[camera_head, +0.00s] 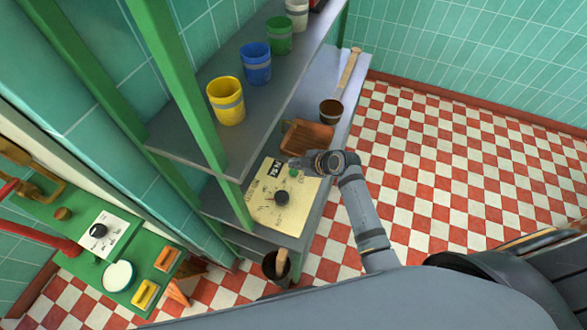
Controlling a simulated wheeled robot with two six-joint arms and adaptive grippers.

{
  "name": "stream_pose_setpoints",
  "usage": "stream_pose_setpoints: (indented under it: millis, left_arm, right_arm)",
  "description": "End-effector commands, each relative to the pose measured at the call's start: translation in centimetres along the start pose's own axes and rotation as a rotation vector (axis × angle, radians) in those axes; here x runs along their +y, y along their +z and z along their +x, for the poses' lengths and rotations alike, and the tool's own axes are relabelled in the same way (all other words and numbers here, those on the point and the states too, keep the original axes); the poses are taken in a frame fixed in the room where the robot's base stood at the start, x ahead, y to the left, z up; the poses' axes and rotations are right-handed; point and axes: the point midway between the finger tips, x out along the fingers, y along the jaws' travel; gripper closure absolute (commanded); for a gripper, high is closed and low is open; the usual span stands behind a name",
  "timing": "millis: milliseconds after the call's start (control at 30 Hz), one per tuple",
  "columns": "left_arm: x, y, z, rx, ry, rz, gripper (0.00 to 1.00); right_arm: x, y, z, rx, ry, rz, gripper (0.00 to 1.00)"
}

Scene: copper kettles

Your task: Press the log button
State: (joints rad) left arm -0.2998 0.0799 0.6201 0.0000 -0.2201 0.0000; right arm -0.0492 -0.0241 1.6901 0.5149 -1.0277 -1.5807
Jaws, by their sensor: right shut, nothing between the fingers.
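A cream control panel (265,217) lies on the lower grey shelf. I cannot read which control is the log button. My right gripper (297,164) is shut and empty, over the panel's far right part, with its tip close to the green button. I cannot tell whether it touches it. The gripper and wrist hide part of the panel's edge. My left gripper is not in view.
A brown wooden tray (308,137) lies just behind my right gripper. A dark brown pot (331,110) stands farther back. Yellow (226,101), blue (256,64) and green cups stand on the upper shelf (190,130). A green post (190,90) rises left of the panel.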

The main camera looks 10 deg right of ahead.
Motion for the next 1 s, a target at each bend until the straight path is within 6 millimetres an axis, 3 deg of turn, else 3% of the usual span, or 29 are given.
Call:
stream_pose_setpoints:
  millis: [33, 300, 1000]
  left_arm:
    - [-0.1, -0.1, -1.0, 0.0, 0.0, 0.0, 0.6]
    - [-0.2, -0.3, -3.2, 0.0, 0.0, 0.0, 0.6]
    - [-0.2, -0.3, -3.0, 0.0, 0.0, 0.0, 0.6]
  right_arm:
    - [0.6, -0.6, -0.8, 0.0, 0.0, 0.0, 1.0]
    - [1.8, -1.8, -2.5, 0.0, -0.001, 0.001, 1.0]
    - [1.7, -1.7, -2.4, 0.0, 0.0, 0.0, 1.0]
